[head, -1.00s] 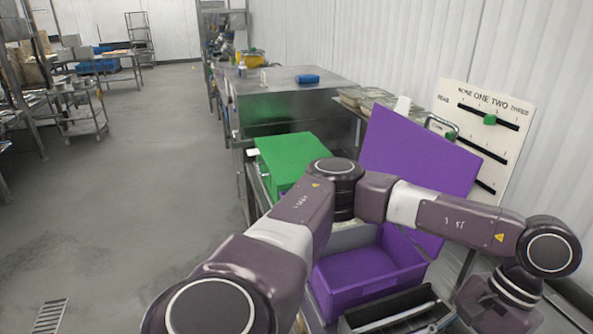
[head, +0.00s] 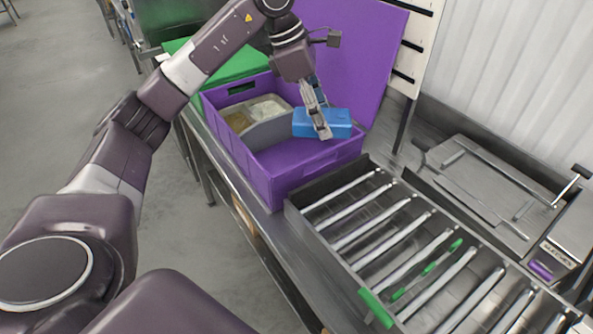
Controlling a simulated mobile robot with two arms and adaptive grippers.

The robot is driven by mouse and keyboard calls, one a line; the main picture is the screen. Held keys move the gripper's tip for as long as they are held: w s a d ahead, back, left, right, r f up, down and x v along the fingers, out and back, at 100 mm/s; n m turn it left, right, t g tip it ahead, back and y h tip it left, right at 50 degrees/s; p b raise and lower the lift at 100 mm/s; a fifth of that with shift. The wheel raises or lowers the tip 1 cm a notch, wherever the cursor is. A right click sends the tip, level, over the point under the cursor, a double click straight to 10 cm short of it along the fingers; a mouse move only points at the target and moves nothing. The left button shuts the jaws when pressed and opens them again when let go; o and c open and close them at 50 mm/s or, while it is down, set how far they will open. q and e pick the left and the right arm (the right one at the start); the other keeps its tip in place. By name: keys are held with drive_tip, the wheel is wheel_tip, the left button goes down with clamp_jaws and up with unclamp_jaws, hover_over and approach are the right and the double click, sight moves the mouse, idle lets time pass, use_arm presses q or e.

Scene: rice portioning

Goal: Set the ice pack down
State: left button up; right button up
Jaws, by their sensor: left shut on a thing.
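A blue ice pack (head: 338,124) is at the right part of the open purple crate (head: 306,177), at about rim height. The crate's front right floor is bare. My right gripper does not show.
The purple lid (head: 345,50) stands upright behind the crate. A roller conveyor (head: 400,245) with green pieces starts right of the crate. A metal machine (head: 490,190) stands by the wall.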

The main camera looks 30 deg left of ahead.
use_arm(q)
drive_tip(key=w+a+r+n+t+y+b, duration=0.1)
drive_tip(key=w+a+n+t+y+b, duration=0.2)
drive_tip(key=a+n, duration=0.7)
drive_tip(key=n+g+y+p, duration=0.1)
drive_tip(key=n+p, duration=0.1)
approach(297, 154)
drive_tip(key=shift+d+f, duration=0.2)
drive_tip(key=shift+d, duration=0.4)
drive_tip(key=shift+d+f, duration=0.25)
drive_tip(key=shift+d, duration=0.3)
wheel_tip(297, 154, down, 4)
drive_tip(key=shift+f, duration=0.3)
drive_tip(key=shift+f, duration=0.1)
drive_tip(key=o, duration=1.4)
drive_tip(key=shift+o, duration=0.2)
